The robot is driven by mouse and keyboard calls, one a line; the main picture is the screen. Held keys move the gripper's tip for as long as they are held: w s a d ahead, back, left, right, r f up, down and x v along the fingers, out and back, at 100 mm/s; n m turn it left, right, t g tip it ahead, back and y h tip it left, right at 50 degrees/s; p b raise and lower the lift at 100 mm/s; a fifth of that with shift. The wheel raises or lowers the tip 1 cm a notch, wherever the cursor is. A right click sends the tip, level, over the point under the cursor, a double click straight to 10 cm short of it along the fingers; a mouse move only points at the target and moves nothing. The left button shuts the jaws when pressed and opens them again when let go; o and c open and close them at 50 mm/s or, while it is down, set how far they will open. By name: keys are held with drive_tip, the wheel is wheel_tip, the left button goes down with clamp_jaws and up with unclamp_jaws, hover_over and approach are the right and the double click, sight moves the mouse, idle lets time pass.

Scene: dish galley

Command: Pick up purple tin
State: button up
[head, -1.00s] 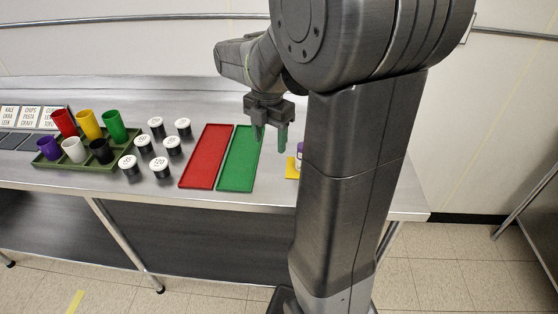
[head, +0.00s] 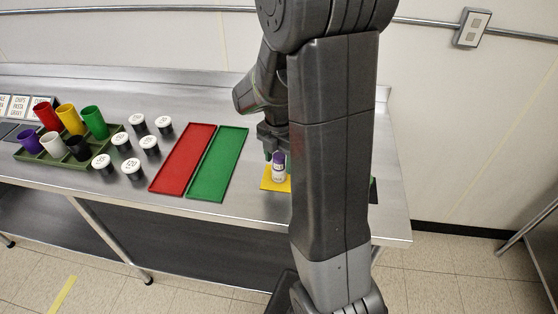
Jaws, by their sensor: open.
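My gripper (head: 273,153) is open, pointing down just above or behind the tin's top. My arm hides its right side, so I cannot tell whether the fingers are around the tin or touching it.
A red tray (head: 184,160) and a green tray (head: 218,165) lie empty left of the tin. Several black jars with white lids (head: 132,168) stand further left. An olive rack (head: 90,158) holds coloured cups, one purple (head: 30,141). My arm hides counter to the right.

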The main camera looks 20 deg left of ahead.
drive_tip(key=c, duration=1.1)
